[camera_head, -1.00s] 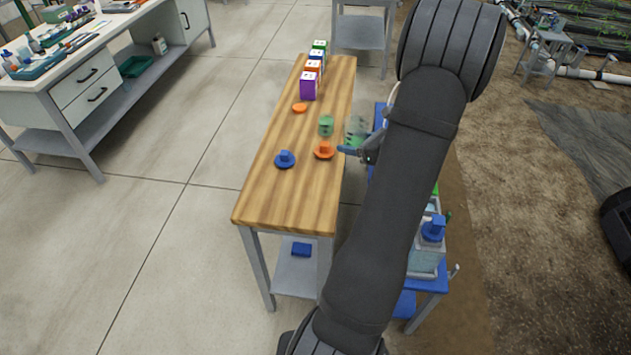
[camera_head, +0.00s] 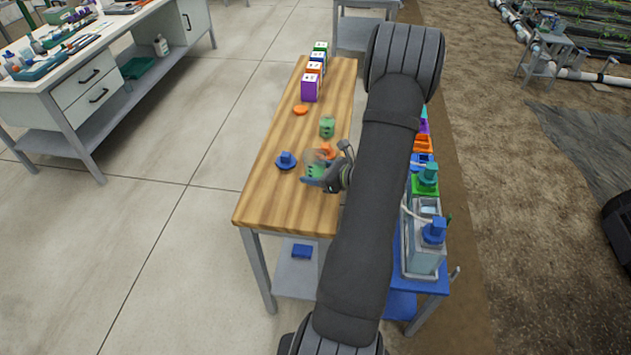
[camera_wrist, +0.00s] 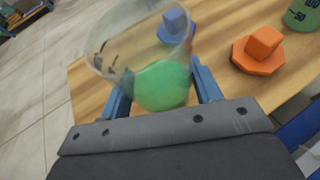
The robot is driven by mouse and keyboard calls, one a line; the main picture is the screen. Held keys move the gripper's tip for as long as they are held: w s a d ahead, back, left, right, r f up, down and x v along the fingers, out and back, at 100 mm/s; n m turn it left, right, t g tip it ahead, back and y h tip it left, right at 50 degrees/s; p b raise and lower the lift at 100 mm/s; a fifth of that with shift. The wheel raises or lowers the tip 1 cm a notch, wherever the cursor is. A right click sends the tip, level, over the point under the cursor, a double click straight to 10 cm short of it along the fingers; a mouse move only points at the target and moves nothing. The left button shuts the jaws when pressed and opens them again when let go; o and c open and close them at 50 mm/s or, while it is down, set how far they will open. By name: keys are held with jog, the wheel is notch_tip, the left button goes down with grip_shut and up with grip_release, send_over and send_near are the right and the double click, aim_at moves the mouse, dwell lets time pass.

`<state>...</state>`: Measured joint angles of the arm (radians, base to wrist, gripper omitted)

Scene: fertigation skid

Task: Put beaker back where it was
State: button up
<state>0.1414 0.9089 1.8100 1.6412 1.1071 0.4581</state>
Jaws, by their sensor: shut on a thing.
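A clear beaker (camera_wrist: 150,75) with green contents and dark markings is held between the blue fingers of my gripper (camera_wrist: 163,100). In the head view the beaker (camera_head: 314,168) is over the wooden table (camera_head: 285,205), near its right edge. My gripper (camera_head: 322,182) is shut on it. In the wrist view the beaker is tilted in the picture. I cannot tell whether its base touches the table.
A blue knobbed piece (camera_head: 286,160) lies left of the beaker. An orange knobbed piece (camera_wrist: 259,49) is partly hidden behind it in the head view. An orange disc (camera_head: 301,110) and several coloured boxes (camera_head: 311,87) stand farther back. The table's front is clear.

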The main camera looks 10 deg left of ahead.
jog(key=shift+f, duration=2)
jog(key=shift+f, duration=0.1)
jog(key=o, duration=1.1)
jog(key=shift+r, duration=0.2)
jog(key=v, duration=1.2)
jog(key=shift+a, duration=0.1)
